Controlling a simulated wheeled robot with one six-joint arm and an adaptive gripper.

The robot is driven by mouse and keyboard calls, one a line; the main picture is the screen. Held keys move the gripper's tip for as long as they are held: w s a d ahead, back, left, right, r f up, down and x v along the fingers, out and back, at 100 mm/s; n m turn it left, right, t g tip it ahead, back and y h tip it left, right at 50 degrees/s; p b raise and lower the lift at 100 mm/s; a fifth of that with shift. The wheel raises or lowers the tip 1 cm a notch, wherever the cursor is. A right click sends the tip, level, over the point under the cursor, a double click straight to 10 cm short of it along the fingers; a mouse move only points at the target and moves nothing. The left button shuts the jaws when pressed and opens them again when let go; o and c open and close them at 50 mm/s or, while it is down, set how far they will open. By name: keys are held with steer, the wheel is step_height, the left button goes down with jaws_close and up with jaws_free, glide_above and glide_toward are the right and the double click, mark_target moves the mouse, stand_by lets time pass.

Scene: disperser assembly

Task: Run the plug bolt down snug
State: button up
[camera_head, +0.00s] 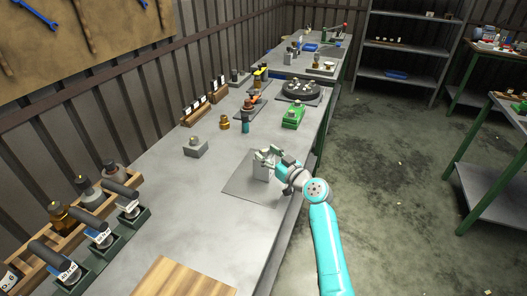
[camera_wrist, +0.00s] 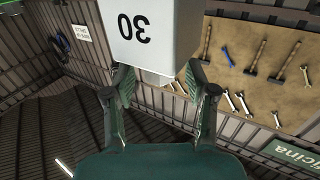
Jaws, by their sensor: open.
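A pale block (camera_head: 262,172) stands on a grey mat (camera_head: 237,188) near the right edge of the bench. My gripper (camera_head: 267,154) is at the top of this block, reaching in from the right. In the wrist view the block (camera_wrist: 170,38) fills the upper middle and bears an upside-down "30". I cannot identify the plug bolt with certainty.
A small grey block (camera_head: 196,147), a brass part (camera_head: 225,123) and a green fixture (camera_head: 293,117) stand farther back. A wooden rack (camera_head: 75,215) with bottles stands at the left. A wooden board (camera_head: 180,280) lies in front. Bare bench lies left of the mat.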

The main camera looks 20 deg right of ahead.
steer(key=shift+x, duration=1.15)
jaws_close()
